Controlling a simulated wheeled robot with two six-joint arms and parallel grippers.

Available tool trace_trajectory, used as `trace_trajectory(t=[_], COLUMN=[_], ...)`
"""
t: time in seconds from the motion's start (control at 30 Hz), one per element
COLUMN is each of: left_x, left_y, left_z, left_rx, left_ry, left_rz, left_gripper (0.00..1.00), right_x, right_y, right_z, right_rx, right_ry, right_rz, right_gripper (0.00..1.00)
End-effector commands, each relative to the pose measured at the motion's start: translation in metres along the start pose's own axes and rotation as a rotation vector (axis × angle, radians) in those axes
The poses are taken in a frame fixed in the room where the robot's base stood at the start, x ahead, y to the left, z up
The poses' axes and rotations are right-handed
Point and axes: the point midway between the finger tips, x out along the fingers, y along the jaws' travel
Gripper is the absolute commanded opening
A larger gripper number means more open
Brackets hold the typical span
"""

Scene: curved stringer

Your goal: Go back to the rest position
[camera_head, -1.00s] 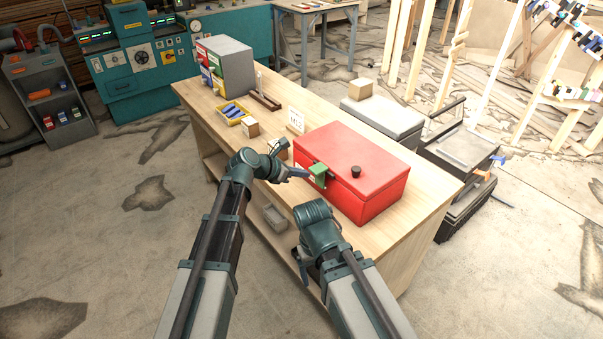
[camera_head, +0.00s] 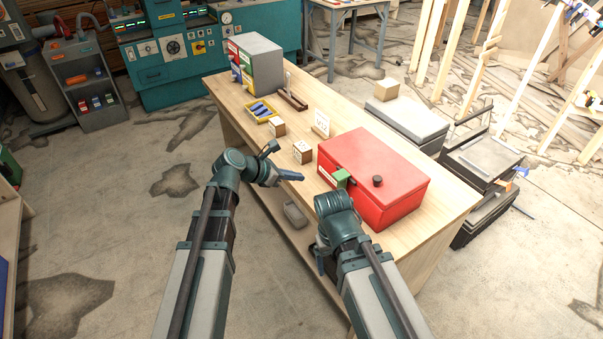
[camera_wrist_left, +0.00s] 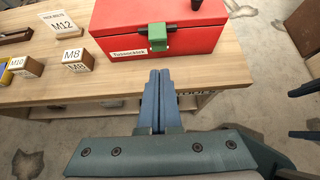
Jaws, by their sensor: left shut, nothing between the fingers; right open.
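My left gripper (camera_head: 288,176) is in front of the workbench's near edge, to the left of the red toolbox (camera_head: 380,165). In the left wrist view its two fingers (camera_wrist_left: 159,85) are together and empty, pointing toward the bench edge below the toolbox's green latch (camera_wrist_left: 157,37). The toolbox is closed and stands on the wooden bench (camera_head: 300,100).
Small labelled wooden blocks (camera_head: 302,151) and a yellow tray (camera_head: 261,111) stand on the bench left of the toolbox. A grey cabinet with coloured drawers (camera_head: 254,62) is at the far end. The floor left of the bench is clear.

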Motion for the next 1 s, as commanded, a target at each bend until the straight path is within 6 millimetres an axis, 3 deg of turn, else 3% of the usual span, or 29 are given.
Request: trace_trajectory(t=[0.53,0.67,0.77,1.0], left_x=[-0.002,0.001,0.007,0.009], left_y=[0.000,-0.009,-0.033,-0.109], left_z=[0.000,-0.004,-0.016,-0.069], left_rx=[0.000,0.070,0.267,1.041], left_ry=[0.000,0.027,0.099,0.335], left_rz=[0.000,-0.015,-0.064,-0.347], left_gripper=[0.00,0.00,0.00,0.00], right_x=[-0.001,-0.001,-0.001,-0.001], right_y=[0.000,0.000,0.000,0.000], right_z=[0.000,0.000,0.000,0.000], right_rx=[0.000,0.000,0.000,0.000], right_ry=[0.000,0.000,0.000,0.000], right_rz=[0.000,0.000,0.000,0.000], right_gripper=[0.84,0.84,0.84,0.84])
